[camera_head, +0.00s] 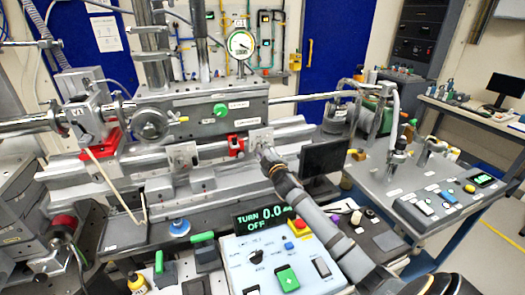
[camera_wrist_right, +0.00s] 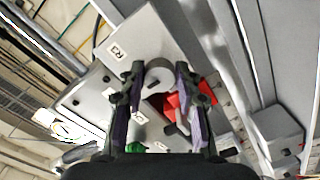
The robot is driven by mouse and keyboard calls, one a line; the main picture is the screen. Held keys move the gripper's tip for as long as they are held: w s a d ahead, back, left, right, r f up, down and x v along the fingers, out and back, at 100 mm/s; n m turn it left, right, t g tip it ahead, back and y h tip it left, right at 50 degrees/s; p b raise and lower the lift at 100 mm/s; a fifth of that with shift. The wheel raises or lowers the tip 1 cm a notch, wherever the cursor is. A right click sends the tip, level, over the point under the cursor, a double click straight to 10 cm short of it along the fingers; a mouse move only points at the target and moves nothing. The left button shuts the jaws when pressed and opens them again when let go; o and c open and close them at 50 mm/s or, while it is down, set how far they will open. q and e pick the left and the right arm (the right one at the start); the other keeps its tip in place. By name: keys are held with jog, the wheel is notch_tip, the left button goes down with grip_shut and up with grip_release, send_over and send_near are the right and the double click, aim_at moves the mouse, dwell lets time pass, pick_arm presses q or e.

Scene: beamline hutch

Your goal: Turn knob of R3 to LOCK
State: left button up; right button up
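In the right wrist view a pale grey plate (camera_wrist_right: 132,44) carries a label reading R3 (camera_wrist_right: 117,52). The round grey knob (camera_wrist_right: 159,73) sits at the plate's lower part. My right gripper (camera_wrist_right: 158,76) is open, with one finger on each side of the knob; I cannot tell whether either finger touches it. In the head view my right gripper (camera_head: 265,154) is at the front of the grey bench machine, just below a small pale plate (camera_head: 260,136). The knob is hidden there by the gripper. My left gripper is not in view.
A red block (camera_head: 235,145) sits just left of the right gripper. A dark monitor (camera_head: 324,160) stands close to its right. Below, a display (camera_head: 262,218) reads "TURN 0.0" and "OFF", above a control panel (camera_head: 232,252). A dial gauge (camera_head: 240,44) stands above the machine.

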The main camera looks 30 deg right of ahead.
jog(key=o, duration=0.4)
jog(key=v, duration=1.2)
jog(key=shift+f, duration=0.1)
